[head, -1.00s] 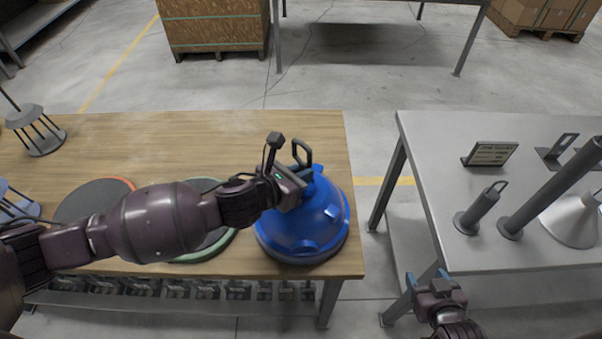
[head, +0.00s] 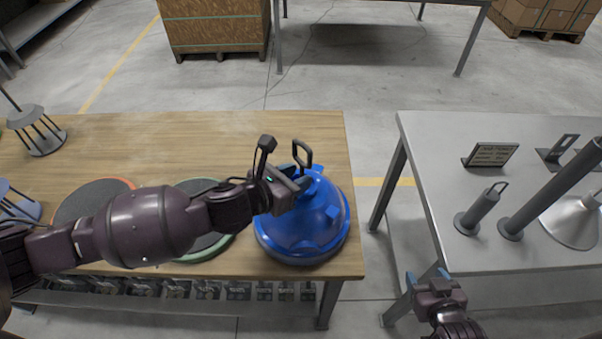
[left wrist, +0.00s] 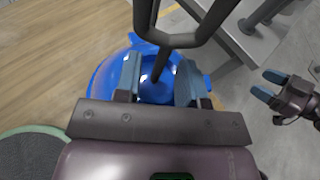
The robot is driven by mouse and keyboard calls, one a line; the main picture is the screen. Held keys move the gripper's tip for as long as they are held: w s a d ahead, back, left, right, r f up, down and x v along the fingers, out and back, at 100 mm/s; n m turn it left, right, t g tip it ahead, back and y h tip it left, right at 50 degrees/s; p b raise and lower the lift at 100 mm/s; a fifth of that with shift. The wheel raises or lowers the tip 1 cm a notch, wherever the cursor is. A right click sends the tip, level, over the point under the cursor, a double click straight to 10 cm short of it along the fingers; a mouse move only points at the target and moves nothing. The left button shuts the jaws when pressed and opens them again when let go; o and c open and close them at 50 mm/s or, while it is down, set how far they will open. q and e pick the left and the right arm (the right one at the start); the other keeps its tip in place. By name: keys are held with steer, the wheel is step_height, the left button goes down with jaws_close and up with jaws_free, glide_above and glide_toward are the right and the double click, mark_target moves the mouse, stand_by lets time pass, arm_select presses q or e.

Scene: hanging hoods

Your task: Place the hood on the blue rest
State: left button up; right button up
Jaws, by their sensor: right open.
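The blue hood (head: 318,232) sits upright at the right end of the wooden table, its dark loop handle (head: 302,153) rising from the top. Whatever lies under the hood is hidden, so I cannot see a blue rest. My left gripper (head: 298,184) is at the hood's top, left of the handle. The left wrist view shows its two fingers (left wrist: 158,80) spread, with the dark stem of the handle (left wrist: 163,62) between their tips and gaps beside it. My right gripper (head: 428,278) is open and empty, low in front of the metal table.
A green-rimmed round rest (head: 190,257) and an orange-rimmed one (head: 126,181) lie left of the hood on the wooden table (head: 200,135). The metal table (head: 440,135) at right holds a sign (head: 490,154), grey posts and a pale hood (head: 575,222). A floor gap separates the tables.

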arm_select(q)
steer(key=v, duration=1)
steer(key=s+a+f+n+t+y, duration=0.1)
steer(key=a+f+n, duration=0.3)
steer(key=n, duration=0.7)
steer(key=a+f+n+t+y, duration=0.1)
steer(key=a+f+n+y, duration=0.2)
steer(key=n, duration=0.9)
steer(key=s+a+f+n+t+y, duration=0.1)
steer(key=a+f+n, duration=0.3)
steer(key=n, duration=0.7)
steer(key=shift+s+a+f+n+y, duration=0.15)
steer(key=shift+f+n+y, duration=0.05)
steer(key=shift+f+y, duration=0.25)
steer(key=shift+s+a+f+n+y, duration=0.2)
steer(key=shift+f+y, duration=0.15)
steer(key=shift+f, duration=0.15)
steer(key=s+a+f+n+g+y, duration=0.1)
steer(key=s+a+f+n+y, duration=0.2)
steer(key=s+a+f+n, duration=0.3)
steer(key=s+a+n, duration=0.1)
steer(key=a+n, duration=0.1)
steer(key=n, duration=0.1)
steer(key=shift+f, duration=0.2)
steer(key=shift+s, duration=0.15)
